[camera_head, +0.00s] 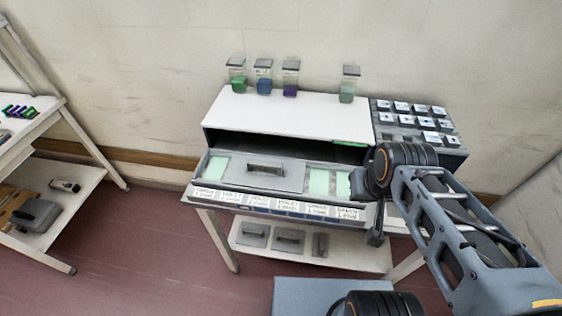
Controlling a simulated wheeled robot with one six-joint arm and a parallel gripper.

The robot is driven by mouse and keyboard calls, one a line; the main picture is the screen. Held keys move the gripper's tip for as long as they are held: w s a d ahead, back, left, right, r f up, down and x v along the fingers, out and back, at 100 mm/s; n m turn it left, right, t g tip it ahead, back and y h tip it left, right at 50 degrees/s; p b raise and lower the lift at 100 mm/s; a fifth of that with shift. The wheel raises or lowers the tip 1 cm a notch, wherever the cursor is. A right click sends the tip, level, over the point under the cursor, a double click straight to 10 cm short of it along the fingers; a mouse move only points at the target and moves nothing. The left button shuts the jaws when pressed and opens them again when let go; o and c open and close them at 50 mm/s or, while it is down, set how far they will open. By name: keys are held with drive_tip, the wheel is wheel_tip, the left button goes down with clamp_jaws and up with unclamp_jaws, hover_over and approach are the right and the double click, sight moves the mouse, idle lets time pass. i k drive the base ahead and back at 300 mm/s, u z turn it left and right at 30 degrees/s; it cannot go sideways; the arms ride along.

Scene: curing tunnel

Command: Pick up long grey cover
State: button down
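A long grey cover (264,175) with a dark raised handle lies flat on the tray at the front of the white-topped tunnel. Pale green areas show at both its left and right ends. My gripper (362,186) is at the end of the arm, to the right of the cover and apart from it, near the tray's right end. Its fingers are dark and small here, and the arm's wrist partly hides them, so I cannot tell whether they are open. Smaller grey covers (289,241) with handles lie on the lower shelf.
Several jars with coloured contents, one of them a blue jar (264,78), stand on the tunnel's white top (290,116). A grid of labelled blocks (412,110) is at right. White labels (265,203) line the front edge. Another shelf unit (80,125) stands at left, with open floor between.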

sight(275, 174)
drive_tip(key=z, duration=0.15)
drive_tip(key=k, duration=0.95)
drive_tip(key=u, duration=1.05)
drive_tip(key=i, duration=0.9)
drive_tip(key=z, duration=0.15)
